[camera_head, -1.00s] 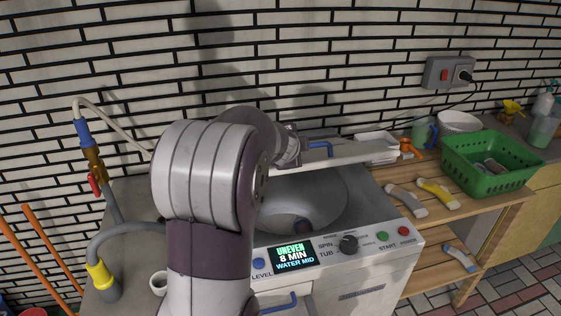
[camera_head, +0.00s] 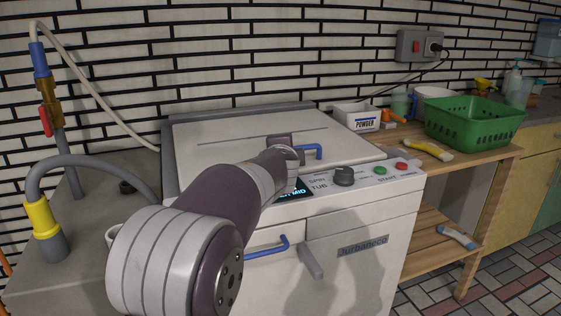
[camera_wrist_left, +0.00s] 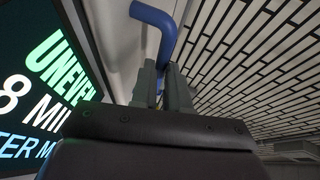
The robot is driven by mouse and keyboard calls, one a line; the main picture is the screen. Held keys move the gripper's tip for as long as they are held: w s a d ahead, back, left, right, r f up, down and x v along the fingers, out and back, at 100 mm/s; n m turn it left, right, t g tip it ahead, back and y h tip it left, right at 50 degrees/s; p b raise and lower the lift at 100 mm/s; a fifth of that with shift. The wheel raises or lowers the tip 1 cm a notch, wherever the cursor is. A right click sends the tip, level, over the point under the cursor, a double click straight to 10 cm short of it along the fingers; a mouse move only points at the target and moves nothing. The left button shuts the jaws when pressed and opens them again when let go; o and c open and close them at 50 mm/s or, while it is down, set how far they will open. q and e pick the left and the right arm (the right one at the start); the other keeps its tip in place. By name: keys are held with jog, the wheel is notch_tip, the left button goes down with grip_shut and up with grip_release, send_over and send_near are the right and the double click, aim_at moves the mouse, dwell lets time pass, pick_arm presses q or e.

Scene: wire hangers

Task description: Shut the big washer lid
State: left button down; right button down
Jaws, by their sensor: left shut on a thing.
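The big washer lid (camera_head: 240,135) is a wide white panel that lies flat or nearly flat over the top of the washer (camera_head: 345,265). The tub opening is hidden under it. A blue handle (camera_head: 318,150) is on the lid's front part. My left gripper (camera_head: 300,153) is at this handle, mostly hidden behind my arm. In the left wrist view, the gripper's fingers (camera_wrist_left: 163,85) are shut on the blue handle (camera_wrist_left: 158,22). Whether a small gap remains under the lid's front edge cannot be told. My right gripper is not in view.
The control panel has a black knob (camera_head: 344,176) and a red button (camera_head: 401,166). A lower blue handle (camera_head: 270,247) is on the washer's front. A wooden shelf at right holds a green basket (camera_head: 475,122) and a powder box (camera_head: 357,117). A hose with a yellow collar (camera_head: 42,217) stands left.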

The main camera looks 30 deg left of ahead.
pick_arm(q)
jog(key=shift+w+d+f, duration=0.15)
jog(key=shift+d+f, duration=0.05)
jog(key=shift+f, duration=0.5)
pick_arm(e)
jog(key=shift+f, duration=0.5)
pick_arm(q)
jog(key=shift+f, duration=0.2)
jog(key=c, duration=1.1)
grip_release()
jog(key=shift+d, duration=0.1)
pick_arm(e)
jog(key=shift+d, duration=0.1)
pick_arm(q)
jog(key=shift+s+d+r, duration=0.15)
jog(key=shift+s+d, duration=0.1)
jog(key=shift+s, duration=0.1)
jog(key=v, duration=0.6)
jog(key=p+v, duration=0.1)
jog(key=v, duration=0.5)
jog(key=shift+a+r, duration=0.2)
jog(key=shift+r, duration=0.05)
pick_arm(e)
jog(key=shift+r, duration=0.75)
